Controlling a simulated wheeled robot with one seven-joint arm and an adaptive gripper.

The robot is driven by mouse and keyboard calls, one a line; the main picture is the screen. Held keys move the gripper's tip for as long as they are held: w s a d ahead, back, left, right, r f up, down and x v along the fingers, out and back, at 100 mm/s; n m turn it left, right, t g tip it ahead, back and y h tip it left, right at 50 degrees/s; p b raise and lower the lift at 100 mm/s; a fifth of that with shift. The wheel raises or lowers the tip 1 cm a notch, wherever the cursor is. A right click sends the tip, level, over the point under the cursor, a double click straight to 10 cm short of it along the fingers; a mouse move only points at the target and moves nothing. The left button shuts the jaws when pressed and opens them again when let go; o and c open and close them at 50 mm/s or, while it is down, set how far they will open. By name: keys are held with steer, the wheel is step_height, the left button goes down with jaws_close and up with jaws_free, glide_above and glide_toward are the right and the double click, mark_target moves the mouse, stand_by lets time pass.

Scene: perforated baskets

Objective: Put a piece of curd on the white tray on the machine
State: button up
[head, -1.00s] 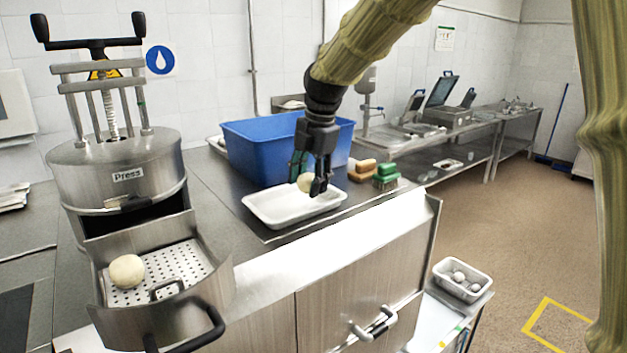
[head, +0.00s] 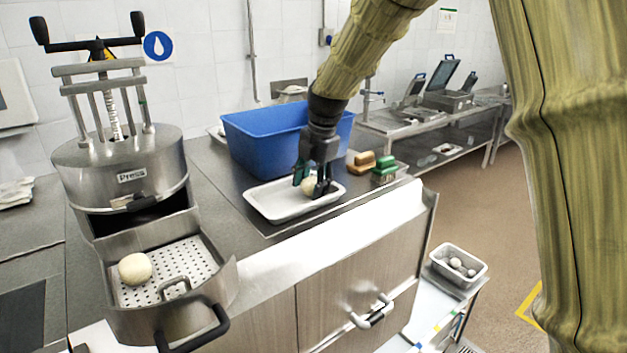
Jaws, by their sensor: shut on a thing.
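A white tray (head: 276,206) lies on the steel counter in front of a blue bin. My gripper (head: 316,188) points down over the right part of the tray. It is shut on a pale round piece of curd (head: 308,187), partly hidden by the fingers. The curd is at or just above the tray's floor; I cannot tell whether it touches. Another round curd piece (head: 135,268) sits on the perforated drawer (head: 190,262) of the press machine (head: 118,170) at the left.
The blue bin (head: 262,145) stands behind the tray. An orange brush (head: 361,163) and a green brush (head: 385,170) lie right of it. A small white tray (head: 459,283) with several round pieces is on a lower cart. Bare counter lies between press and tray.

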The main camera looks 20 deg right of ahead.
steer(key=shift+f, duration=0.2)
steer(key=o, duration=1)
steer(key=shift+r, duration=0.2)
steer(key=b+v, duration=0.5)
steer(key=v, duration=0.7)
steer(key=shift+b, duration=0.4)
